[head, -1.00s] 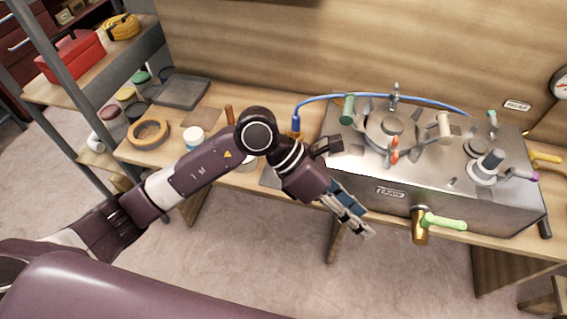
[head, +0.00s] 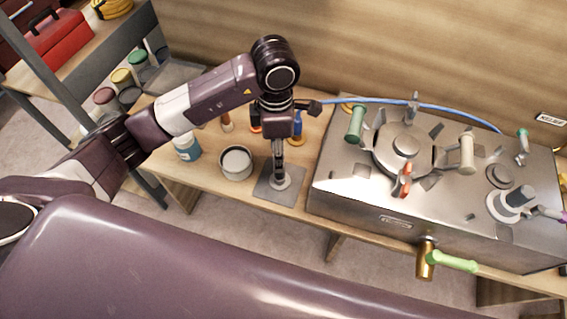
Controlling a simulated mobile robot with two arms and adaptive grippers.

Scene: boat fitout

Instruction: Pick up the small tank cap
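My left gripper (head: 280,170) points straight down over a flat grey square pad (head: 265,192) on the bench, left of the steel tank (head: 345,185). A small pale round piece (head: 281,183) shows on the pad at the fingertips; it may be the small tank cap, but the fingers partly hide it. I cannot tell whether the fingers are closed on it. On the tank top, a small dark round fitting (head: 499,176) sits right of the large round lid (head: 402,146) with its several clamps. My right gripper is not in view.
An open grey tin (head: 236,163) and a blue-labelled jar (head: 187,148) stand left of the pad. A blue hose (head: 400,101) runs behind the tank top. A brass valve with a green handle (head: 452,261) juts from the tank's front. A shelf with a red toolbox (head: 60,45) is at left.

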